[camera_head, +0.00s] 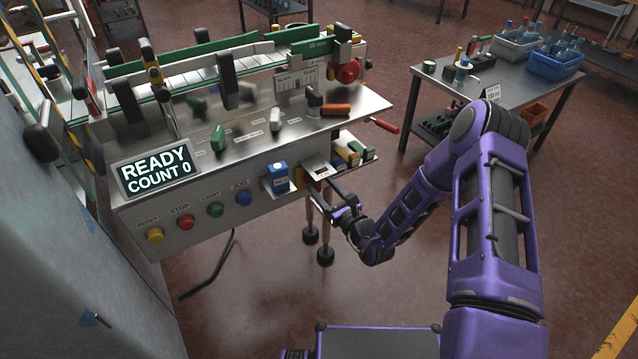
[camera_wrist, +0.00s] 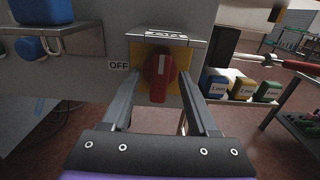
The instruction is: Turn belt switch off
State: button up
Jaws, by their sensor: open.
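The belt switch (camera_wrist: 159,78) is a red rotary knob with a white line on a yellow plate. In the wrist view its handle stands upright between my gripper's fingers. A label reading OFF (camera_wrist: 119,65) sits to the left of the plate. My gripper (camera_wrist: 160,98) is open, with one finger on each side of the knob; I cannot tell whether either touches it. In the head view my gripper (camera_head: 328,200) is at the front right of the machine, and the switch's yellow and red plate (camera_head: 314,186) is partly hidden.
A blue box (camera_head: 279,177) sits on a small shelf left of the switch. Several coloured boxes (camera_head: 350,152) stand on a shelf to the right. A display (camera_head: 155,170) reads READY COUNT 0, above several push buttons (camera_head: 216,209). Open floor lies in front.

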jog(key=shift+x, duration=0.9)
jog(key=shift+c, duration=0.3)
grip_shut()
